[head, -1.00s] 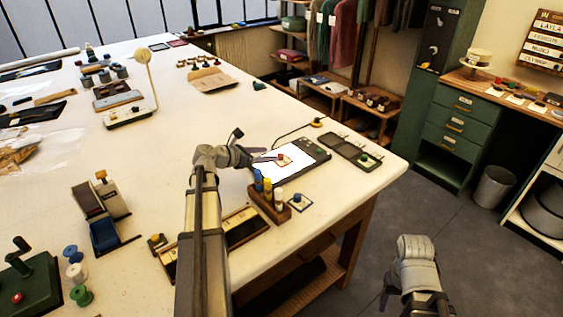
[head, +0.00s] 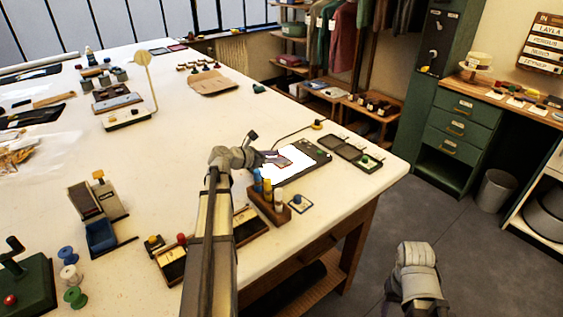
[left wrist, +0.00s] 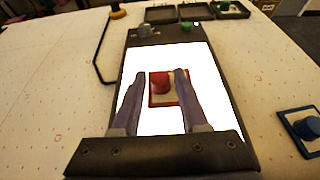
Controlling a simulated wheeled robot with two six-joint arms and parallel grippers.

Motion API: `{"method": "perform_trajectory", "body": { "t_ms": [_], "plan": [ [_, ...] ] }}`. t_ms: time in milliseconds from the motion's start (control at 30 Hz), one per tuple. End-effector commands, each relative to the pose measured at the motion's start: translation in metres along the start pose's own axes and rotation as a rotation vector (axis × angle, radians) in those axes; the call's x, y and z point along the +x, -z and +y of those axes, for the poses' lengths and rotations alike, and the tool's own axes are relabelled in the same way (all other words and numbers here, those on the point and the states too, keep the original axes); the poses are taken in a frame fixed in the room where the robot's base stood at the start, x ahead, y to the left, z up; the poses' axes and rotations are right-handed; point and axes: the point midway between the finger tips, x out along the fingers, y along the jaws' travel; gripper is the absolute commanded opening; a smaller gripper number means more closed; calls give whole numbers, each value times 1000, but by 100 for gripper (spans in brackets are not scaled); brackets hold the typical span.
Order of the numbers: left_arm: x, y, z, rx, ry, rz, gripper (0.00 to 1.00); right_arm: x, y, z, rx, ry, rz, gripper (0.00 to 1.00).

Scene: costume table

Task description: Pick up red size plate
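The red size plate is a flat red-edged piece with a red knob. In the left wrist view the plate (left wrist: 157,101) lies on the bright white panel of a dark flat box (left wrist: 218,75). My left gripper (left wrist: 159,74) is open over it, one finger on each side of the knob, with the right finger covering part of the plate. A gap shows left of the knob; I cannot tell whether the right finger touches. In the head view my left gripper (head: 275,158) is low over the white panel (head: 290,165) and mostly hides the plate. My right gripper is out of view; only my arm shows.
A wooden rack of spools (head: 268,205) stands just in front of the panel box. A blue-knobbed plate (head: 298,203) lies to its right. A dark tray with a green-knobbed piece (head: 366,160) is to the right. A cable (head: 292,131) runs behind the box.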

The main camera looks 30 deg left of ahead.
Motion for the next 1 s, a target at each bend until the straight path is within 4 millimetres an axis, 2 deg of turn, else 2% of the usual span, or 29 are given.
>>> {"method": "perform_trajectory", "body": {
  "t_ms": [33,367,800,1000],
  "plan": [
    [0,0,0,0,0,0,37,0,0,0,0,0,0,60],
    [0,0,0,0,0,0,0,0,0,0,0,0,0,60],
    [0,0,0,0,0,0,0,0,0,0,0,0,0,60],
    [-4,-8,0,0,0,0,0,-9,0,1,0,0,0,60]
  ]
}}
